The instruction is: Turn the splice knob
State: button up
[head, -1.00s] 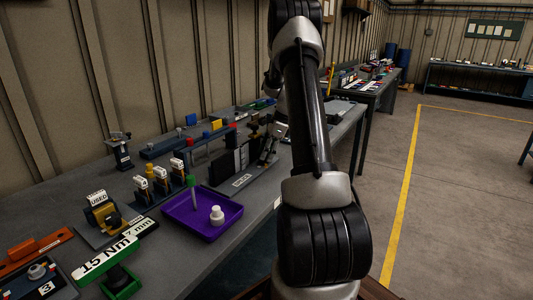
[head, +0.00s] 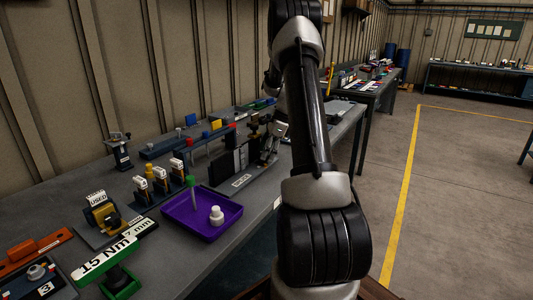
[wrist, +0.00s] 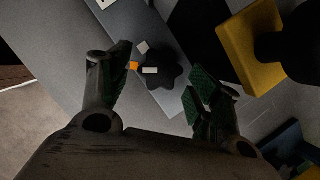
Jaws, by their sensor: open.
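The splice knob (wrist: 168,76) is a dark, lobed knob in the upper middle of the wrist view. It carries a white mark on top. A second white mark and an orange mark sit beside it on the grey plate (wrist: 128,22). My gripper (wrist: 160,82) is open, with one finger on each side of the knob. I cannot tell if either finger touches it. In the head view my gripper (head: 270,143) is at the dark panel fixture (head: 230,165) on the bench, and the knob cannot be made out there.
A yellow part (wrist: 250,45) with a dark round piece stands close to the right finger. On the bench (head: 60,202) are a purple tray (head: 193,228), several labelled blocks and a green "15 Nm" stand (head: 121,284). Open floor (head: 455,210) lies to the right.

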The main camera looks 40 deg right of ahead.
jog(key=v, duration=0.7)
jog(key=shift+r, duration=0.35)
jog(key=shift+s+d, duration=0.1)
